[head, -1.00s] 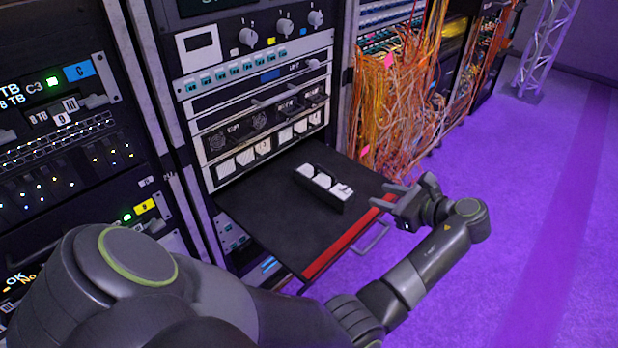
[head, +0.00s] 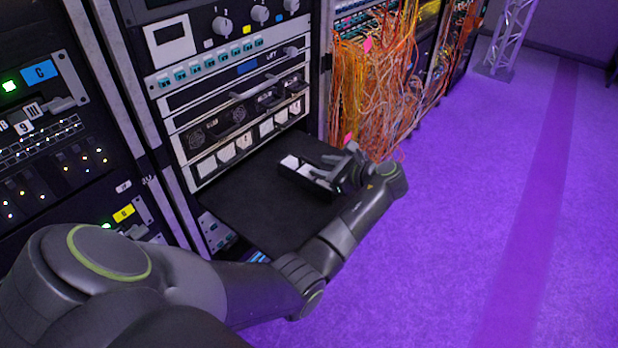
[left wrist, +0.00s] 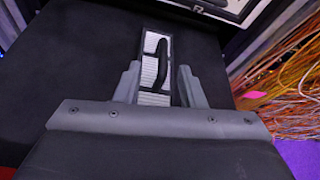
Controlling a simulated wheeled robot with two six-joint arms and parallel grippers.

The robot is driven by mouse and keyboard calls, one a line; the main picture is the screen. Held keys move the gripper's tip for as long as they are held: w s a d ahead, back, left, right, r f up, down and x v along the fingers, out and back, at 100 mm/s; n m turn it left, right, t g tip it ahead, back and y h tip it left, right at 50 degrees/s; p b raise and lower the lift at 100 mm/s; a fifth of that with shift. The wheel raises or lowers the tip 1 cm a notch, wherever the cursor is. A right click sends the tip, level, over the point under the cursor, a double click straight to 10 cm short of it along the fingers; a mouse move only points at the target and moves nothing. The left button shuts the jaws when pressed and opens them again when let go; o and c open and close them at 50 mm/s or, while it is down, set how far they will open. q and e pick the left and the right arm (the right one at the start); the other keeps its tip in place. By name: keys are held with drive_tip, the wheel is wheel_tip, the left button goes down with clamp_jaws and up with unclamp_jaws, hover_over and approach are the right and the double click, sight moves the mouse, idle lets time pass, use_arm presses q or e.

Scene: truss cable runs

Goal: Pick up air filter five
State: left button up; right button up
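One air filter, a long black-framed block with white pleated panels and a black handle, lies on the pulled-out black drawer (head: 245,200); I take it for air filter five (head: 290,162), though no number is legible. In the left wrist view the filter (left wrist: 149,72) runs away from me between my fingers. My left gripper (head: 318,172) is open, with one finger on each side of the filter's near part. The left gripper (left wrist: 158,75) does not visibly close on it. The filter's near end is hidden by the gripper. My right gripper is in neither view.
The rack (head: 230,120) with knobs and handles stands behind the drawer. Loose orange cables (head: 375,100) hang to the right of it, close to my gripper. Another rack (head: 50,130) is at the left.

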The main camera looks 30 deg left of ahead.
sight(311, 162)
use_arm(q)
drive_tip(key=x, duration=0.5)
drive_tip(key=shift+w+a, duration=0.15)
clamp_jaws()
drive_tip(key=shift+r, duration=0.1)
